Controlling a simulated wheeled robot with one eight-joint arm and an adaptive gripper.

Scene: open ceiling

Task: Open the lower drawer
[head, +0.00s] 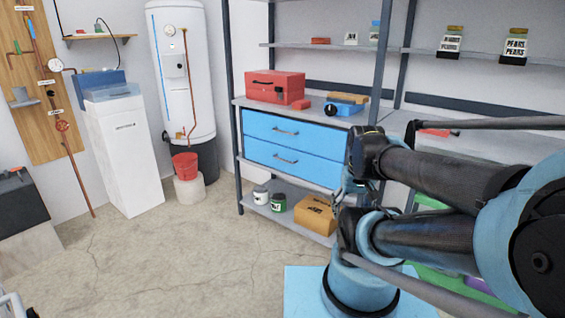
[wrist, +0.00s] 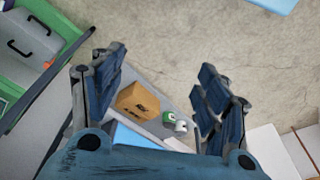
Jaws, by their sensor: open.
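The blue drawer unit stands in the grey shelf rack in the head view. Its lower drawer (head: 262,156) appears shut, with a silver handle (head: 286,160) at the middle of its front. The upper drawer (head: 262,125) above it also appears shut, with its own handle (head: 286,131). My arm covers the unit's right end. In the wrist view my gripper (wrist: 162,65) is open, its two dark blue fingers wide apart with nothing between them. In the head view it is mostly hidden by my arm, to the right of the drawer handles. The lower handle is not visible in the wrist view.
A cardboard box (head: 315,214) and small cans (head: 278,202) sit on the bottom shelf. A red toolbox (head: 275,87) stands above the drawers. A rack post (head: 236,150) borders the unit's left. The concrete floor (head: 185,250) in front is clear.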

